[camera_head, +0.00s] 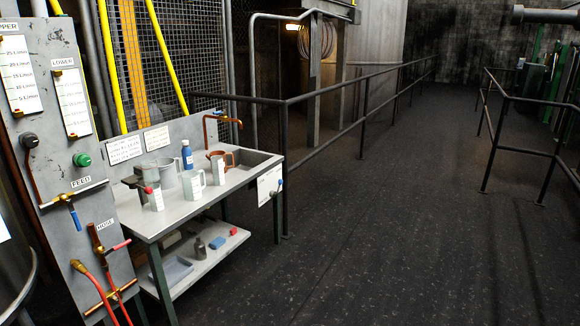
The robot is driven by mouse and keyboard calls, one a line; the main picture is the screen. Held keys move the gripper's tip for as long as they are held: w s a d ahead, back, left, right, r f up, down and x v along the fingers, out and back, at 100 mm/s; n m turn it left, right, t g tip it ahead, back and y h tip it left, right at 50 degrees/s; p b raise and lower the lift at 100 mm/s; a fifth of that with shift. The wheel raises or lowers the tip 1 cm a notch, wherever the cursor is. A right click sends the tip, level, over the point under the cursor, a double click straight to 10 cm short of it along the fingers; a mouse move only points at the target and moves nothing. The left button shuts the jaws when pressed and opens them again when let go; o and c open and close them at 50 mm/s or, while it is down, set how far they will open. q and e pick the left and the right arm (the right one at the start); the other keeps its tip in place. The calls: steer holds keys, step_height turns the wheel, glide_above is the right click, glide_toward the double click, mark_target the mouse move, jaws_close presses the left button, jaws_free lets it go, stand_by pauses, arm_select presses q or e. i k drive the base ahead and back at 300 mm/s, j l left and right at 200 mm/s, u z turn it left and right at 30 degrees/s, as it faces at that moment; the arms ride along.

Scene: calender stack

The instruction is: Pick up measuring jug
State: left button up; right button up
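A pale jug with a side handle (193,188) stands upright near the front edge of a grey metal work table (215,198) at the left of the head view. A pale narrow vessel (218,172) stands to its right, in front of a copper-coloured mug (229,154). I cannot tell for certain which pale vessel is the measuring jug, as markings are too small to read. A bottle with a red top (154,198) stands to the left, and a grey pot (168,174) behind. Neither of my grippers is in view.
A blue bottle (187,156) stands at the table's back, beside a sink basin (250,158). A lower shelf (190,268) holds small items and a tray. A gauge panel (45,140) with hoses stands left. Railings (350,90) run behind; the dark floor (400,230) right is clear.

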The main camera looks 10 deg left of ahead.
mark_target(192, 190)
steer(key=i+u, duration=0.15)
steer(key=i, duration=0.5)
steer(key=i+l+u, duration=0.15)
steer(key=i, duration=0.5)
steer(key=i+l+u, duration=0.2)
steer(key=i+u, duration=0.2)
steer(key=i+l+u, duration=0.85)
